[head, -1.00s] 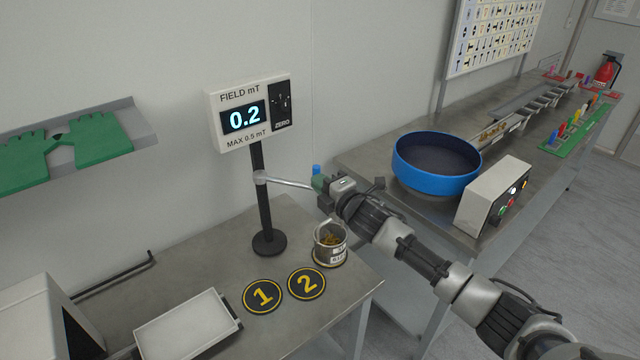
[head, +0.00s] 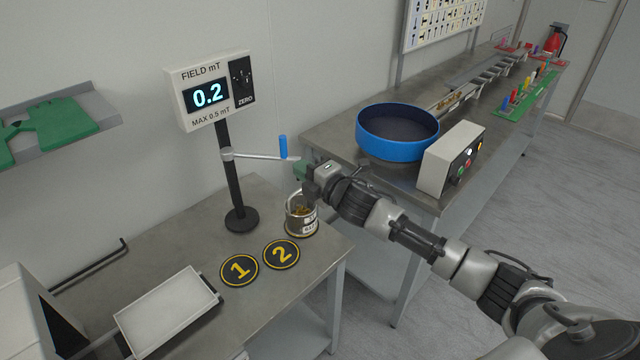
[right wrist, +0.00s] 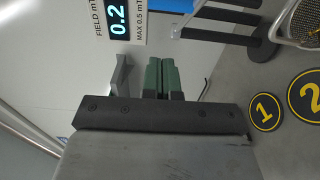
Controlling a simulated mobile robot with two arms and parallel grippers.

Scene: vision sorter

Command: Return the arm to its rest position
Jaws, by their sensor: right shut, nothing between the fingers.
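My right gripper (head: 301,170) is shut and empty, its green fingertips beside the rim of the work table. Its closed green fingers also show in the right wrist view (right wrist: 160,76). A crank arm with a blue handle (head: 283,147) sticks out from the black stand (head: 234,185). The handle stands upright just above and left of the fingertips, with a small gap in the picture. In the right wrist view the blue handle (right wrist: 181,5) is at the top edge. My left gripper is not in view.
A metal can (head: 302,222) with yellowish pieces stands below my right gripper, close to it. Discs 1 (head: 239,270) and 2 (head: 281,254) and a white tray (head: 168,309) lie on the table. A blue bowl (head: 397,132) and control box (head: 452,160) stand behind my arm.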

